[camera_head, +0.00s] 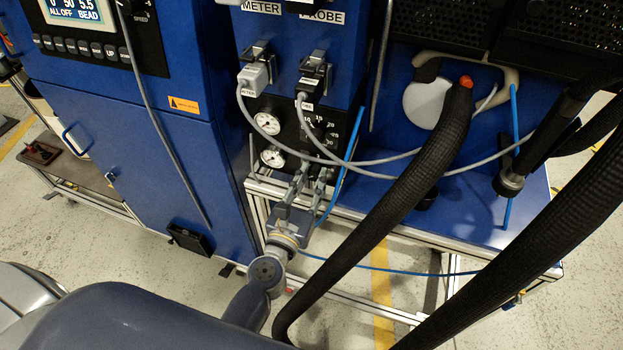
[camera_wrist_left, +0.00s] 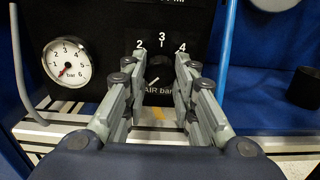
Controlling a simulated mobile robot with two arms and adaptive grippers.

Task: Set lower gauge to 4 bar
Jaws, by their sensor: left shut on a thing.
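The lower gauge (camera_head: 273,157) is a round white dial on the black panel, below a similar upper gauge (camera_head: 267,123). In the left wrist view the lower gauge (camera_wrist_left: 67,63) reads in bar, and its red needle points to the lower left, near the low end. A black knob (camera_wrist_left: 159,70) sits right of it, under a scale showing 2, 3 and 4. My left gripper (camera_head: 308,174) is at this panel. In the wrist view its fingers (camera_wrist_left: 160,85) are shut on the knob, one on each side. My right gripper is not in view.
Grey cables (camera_head: 390,160) and a blue tube (camera_head: 350,150) hang close to my left gripper. A thick black hose (camera_head: 425,170) crosses on the right. A blue cabinet (camera_head: 160,170) stands left, and an aluminium frame (camera_head: 350,215) runs below the panel.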

